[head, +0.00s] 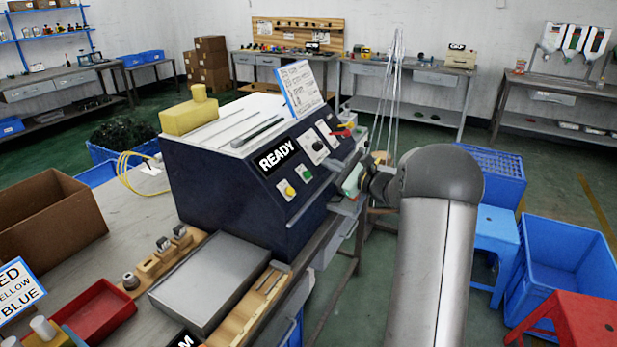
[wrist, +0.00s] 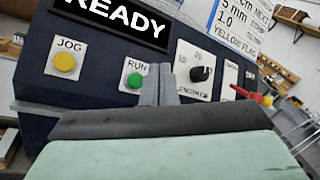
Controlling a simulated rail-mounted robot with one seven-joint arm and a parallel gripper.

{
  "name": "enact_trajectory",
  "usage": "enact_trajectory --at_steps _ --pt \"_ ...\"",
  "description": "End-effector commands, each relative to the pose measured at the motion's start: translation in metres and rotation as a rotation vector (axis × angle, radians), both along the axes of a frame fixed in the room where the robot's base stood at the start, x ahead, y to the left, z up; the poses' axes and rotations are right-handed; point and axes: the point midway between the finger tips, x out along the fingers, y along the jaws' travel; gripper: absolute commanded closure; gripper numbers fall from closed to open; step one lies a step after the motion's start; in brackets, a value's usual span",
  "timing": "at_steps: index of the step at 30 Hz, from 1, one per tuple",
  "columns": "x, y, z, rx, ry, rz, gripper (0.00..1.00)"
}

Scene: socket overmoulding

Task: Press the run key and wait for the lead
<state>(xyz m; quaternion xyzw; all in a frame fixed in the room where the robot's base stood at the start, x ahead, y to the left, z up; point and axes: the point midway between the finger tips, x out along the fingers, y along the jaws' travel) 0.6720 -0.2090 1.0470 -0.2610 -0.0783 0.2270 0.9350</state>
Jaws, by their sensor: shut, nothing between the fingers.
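The dark blue machine (head: 215,190) stands on the bench, and its display (head: 279,156) reads READY. The green run key (wrist: 134,80), labelled RUN, is on its front panel, right of the yellow JOG key (wrist: 65,62). The run key also shows in the head view (head: 307,173). My gripper (wrist: 163,86) is shut and empty. In the wrist view its fingertips are just right of the run key and overlap the edge of its plate. I cannot tell whether they touch the panel. I see no finished lead.
A length dial (wrist: 202,74) and a red-handled lever (wrist: 247,94) are right of the run key. An instruction card (head: 300,88) stands on top of the machine. A grey metal tray (head: 212,282), a wooden rack (head: 160,262) and a red tray (head: 97,312) lie on the bench.

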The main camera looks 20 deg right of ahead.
Motion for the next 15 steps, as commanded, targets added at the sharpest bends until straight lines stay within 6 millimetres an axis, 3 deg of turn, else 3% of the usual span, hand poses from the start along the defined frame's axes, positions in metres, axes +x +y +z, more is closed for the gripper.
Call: enact_trajectory --at_steps 6,15 --pt "0.017 0.015 -0.026 0.000 0.000 0.001 1.00" --pt "0.026 0.022 -0.031 0.000 0.001 -0.001 1.00"
